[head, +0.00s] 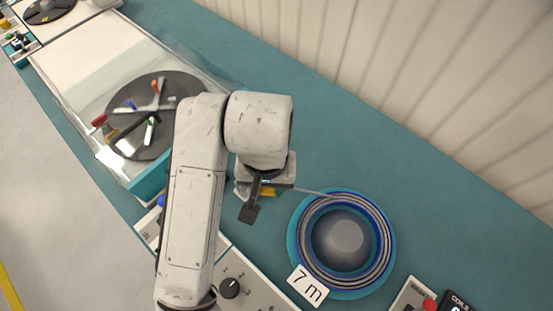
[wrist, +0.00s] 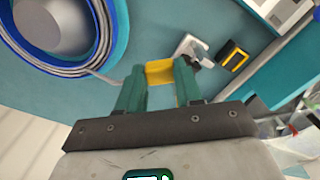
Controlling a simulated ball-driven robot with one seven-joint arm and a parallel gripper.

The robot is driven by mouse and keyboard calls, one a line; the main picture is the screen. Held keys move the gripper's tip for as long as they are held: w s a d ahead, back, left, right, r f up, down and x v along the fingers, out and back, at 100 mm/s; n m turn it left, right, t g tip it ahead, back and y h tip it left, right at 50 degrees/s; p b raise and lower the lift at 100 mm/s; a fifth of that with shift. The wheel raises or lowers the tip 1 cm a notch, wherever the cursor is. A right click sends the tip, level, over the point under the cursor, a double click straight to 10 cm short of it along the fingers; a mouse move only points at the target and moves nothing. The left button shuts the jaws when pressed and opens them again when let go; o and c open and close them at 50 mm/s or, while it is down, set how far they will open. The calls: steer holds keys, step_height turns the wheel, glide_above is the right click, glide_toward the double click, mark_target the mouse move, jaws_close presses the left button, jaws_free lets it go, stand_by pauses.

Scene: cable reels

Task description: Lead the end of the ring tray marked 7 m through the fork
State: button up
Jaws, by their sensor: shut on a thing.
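The ring tray (head: 293,254), blue-rimmed with a grey dome in its middle, lies on the teal bench right of my arm in the head view. Its card reads 7 m (head: 308,285). Grey cable lies coiled in it; the tray also shows at upper left in the wrist view (wrist: 119,28). My gripper (wrist: 160,72) is shut on a yellow cable end (wrist: 160,73), between its green fingers. A grey length of cable (head: 310,191) runs from the tray to the gripper. A white bracket (wrist: 188,47) just beyond the fingers may be the fork; its slot is unclear.
A yellow-and-black piece (wrist: 234,55) lies near the bracket. A dark round turntable (head: 165,88) sits under a clear cover at upper left. A panel with a black knob (head: 230,288) is at the front edge. Bare bench (head: 440,215) lies right of the tray, before the ribbed wall.

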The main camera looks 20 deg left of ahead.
steer(key=shift+w+a+f+b, duration=0.2)
steer(key=shift+a+f+b, duration=0.1)
steer(key=shift+f+b, duration=0.25)
steer(key=shift+w+a+f+b, duration=0.15)
steer(key=shift+a+f+b, duration=0.15)
steer(key=shift+f+b, duration=0.2)
steer(key=w+a, duration=0.3)
steer(key=a, duration=0.8)
steer(key=shift+w+a+b, duration=0.25)
steer(key=shift+w+b, duration=0.15)
steer(key=shift+b, duration=0.05)
steer(key=shift+r, duration=0.1)
